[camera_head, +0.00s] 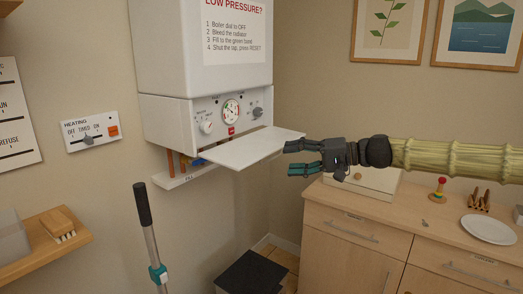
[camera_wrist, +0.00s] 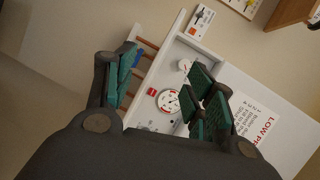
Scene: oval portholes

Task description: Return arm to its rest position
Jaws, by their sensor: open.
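My gripper (camera_head: 292,158) is at the end of my arm, which reaches in from the right in the head view. Its jaws are open and empty, with teal finger pads, and they point left toward the boiler (camera_head: 205,45). The fingers are close to the right end of the boiler's open white flap (camera_head: 240,150); I cannot tell whether they touch it. In the wrist view my gripper (camera_wrist: 165,95) is spread apart in front of the boiler's panel, with the pressure gauge (camera_wrist: 168,101) and the red button (camera_wrist: 152,94) between the fingers.
A wooden cabinet (camera_head: 350,222) below my arm carries a pale box (camera_head: 375,182), a stacking toy (camera_head: 438,188) and a white plate (camera_head: 489,229). A dark-handled pole (camera_head: 144,205) stands in front at left. A shelf (camera_head: 75,245) with a brush (camera_head: 57,225) is at lower left.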

